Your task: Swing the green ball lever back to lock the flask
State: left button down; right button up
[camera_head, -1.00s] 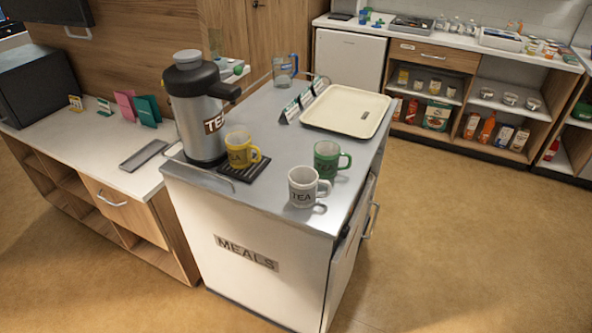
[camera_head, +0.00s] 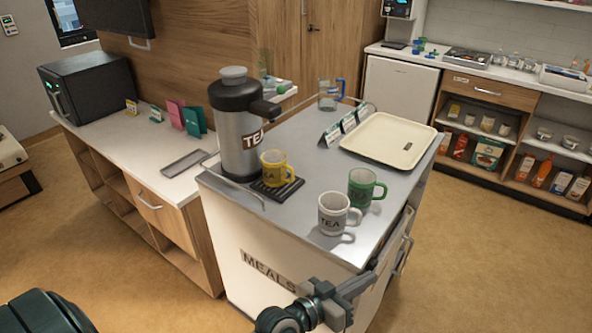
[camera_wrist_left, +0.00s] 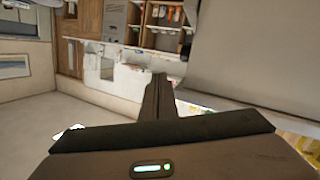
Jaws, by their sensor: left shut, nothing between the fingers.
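The steel flask (camera_head: 240,140) with a black top and a TEA label stands upright on the trolley top (camera_head: 300,215). Its black spout (camera_head: 265,108) points right. A yellow mug (camera_head: 276,168) stands on a dark drip tray (camera_head: 277,189) in front of the flask. My left gripper (camera_head: 362,286) is low in the head view, in front of the trolley's near edge, well apart from the flask. Its fingers are shut and empty; they also show in the left wrist view (camera_wrist_left: 157,95). My right gripper is not in view.
A white TEA mug (camera_head: 334,215) and a green mug (camera_head: 363,190) stand near the trolley's front edge. A cream tray (camera_head: 390,140), small cards (camera_head: 340,130) and a glass jug (camera_head: 329,95) are behind. A counter (camera_head: 150,150) adjoins on the left.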

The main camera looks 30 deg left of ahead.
pick_arm(q)
jog(key=w+a+r+n+t+y, duration=0.2)
jog(key=w+a+r+n+t, duration=0.1)
jog(key=r, duration=0.5)
jog(key=w+a+r+n+t+y, duration=0.2)
jog(key=w+r+n+t, duration=0.15)
jog(key=r, duration=0.35)
jog(key=w+a+r+n+t+y, duration=0.2)
jog(key=a+r+n+t, duration=0.15)
jog(key=r, duration=0.45)
jog(key=w+a+r+n+g+y, duration=0.1)
jog(key=w+a+n+g+y, duration=0.2)
jog(key=a+n+g+y, duration=0.3)
jog(key=w+a+r+n+g+y, duration=0.1)
jog(key=w+a+n+g+y, duration=0.2)
jog(key=a+n+y, duration=0.7)
jog(key=n+g, duration=0.2)
jog(key=n, duration=0.1)
jog(key=shift+w+a+r+n+g+y, duration=0.15)
jog(key=shift+w+a+n+g+y, duration=0.1)
jog(key=shift+n+g+y, duration=0.15)
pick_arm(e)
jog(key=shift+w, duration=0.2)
